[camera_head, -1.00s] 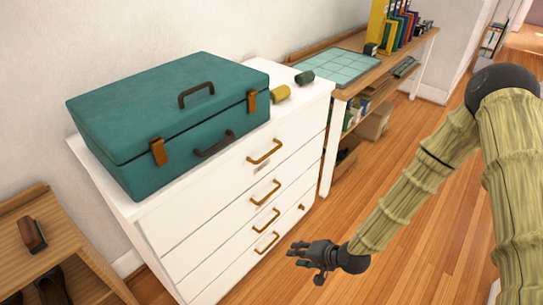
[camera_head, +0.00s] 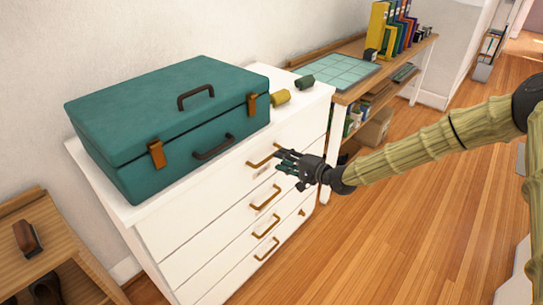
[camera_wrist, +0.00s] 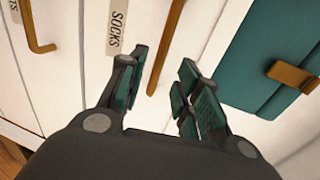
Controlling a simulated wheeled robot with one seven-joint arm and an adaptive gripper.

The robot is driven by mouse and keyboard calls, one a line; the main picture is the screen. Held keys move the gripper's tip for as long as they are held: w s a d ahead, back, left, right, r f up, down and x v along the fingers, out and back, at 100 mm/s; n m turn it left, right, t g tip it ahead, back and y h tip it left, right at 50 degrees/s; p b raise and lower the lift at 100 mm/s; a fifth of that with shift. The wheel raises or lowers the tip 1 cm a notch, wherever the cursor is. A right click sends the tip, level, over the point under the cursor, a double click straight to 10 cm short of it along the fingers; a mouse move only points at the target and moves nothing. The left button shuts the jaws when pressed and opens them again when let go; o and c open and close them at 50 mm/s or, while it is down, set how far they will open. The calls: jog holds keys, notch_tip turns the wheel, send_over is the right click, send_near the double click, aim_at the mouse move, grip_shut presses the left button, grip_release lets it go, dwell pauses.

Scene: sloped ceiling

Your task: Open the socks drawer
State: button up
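The socks drawer (camera_head: 231,178) is the top drawer of the white dresser and is shut. Its orange-brown bar handle (camera_head: 262,158) also shows in the wrist view (camera_wrist: 166,45), beside a label (camera_wrist: 117,28) reading SOCKS. My gripper (camera_head: 281,166) is in front of this drawer, close to the handle's right part, and hides some of the front. In the wrist view my gripper (camera_wrist: 163,64) is open, and the handle appears between its two fingers. I cannot tell whether they touch it. Nothing is held.
A teal suitcase (camera_head: 170,110) lies on the dresser top, with yellow (camera_head: 280,97) and dark green (camera_head: 305,82) rolled items beside it. Lower drawers are shut, with similar handles (camera_head: 265,197). A desk (camera_head: 345,97) stands right; a shoe rack (camera_head: 25,208) stands left.

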aim_at(271, 156)
jog(key=shift+p+x, duration=0.35)
jog(key=shift+x, duration=2.65)
jog(key=shift+c, duration=0.2)
grip_shut()
